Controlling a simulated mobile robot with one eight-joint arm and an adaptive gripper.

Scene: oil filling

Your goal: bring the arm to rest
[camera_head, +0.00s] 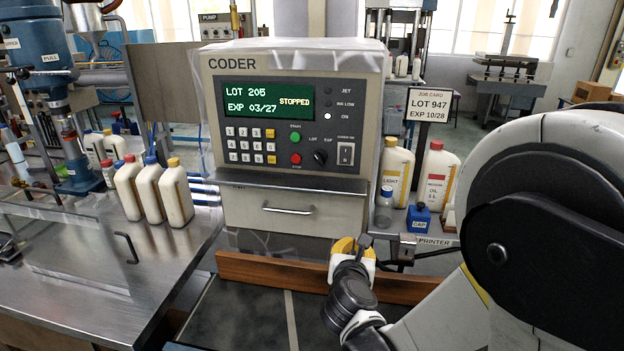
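My arm reaches in from the right, with its large white and black joint nearest the camera. It bends at the lower middle to a dark wrist. My gripper (364,243), small and dark with white and yellow parts beside it, is in front of the coder's lower right, near a brown wooden rail (262,271). Its fingers are too small and overlapped to tell whether they are open or shut, or whether they hold anything.
The coder (216,84) reads LOT 205, EXP 03/27, STOPPED. A job card (430,104) reads LOT 947, EXP 10/28. Bottles (398,170) and a blue cap-like block (419,217) stand right of the coder. Several cream bottles (176,195) stand on the steel table (90,295) at left.

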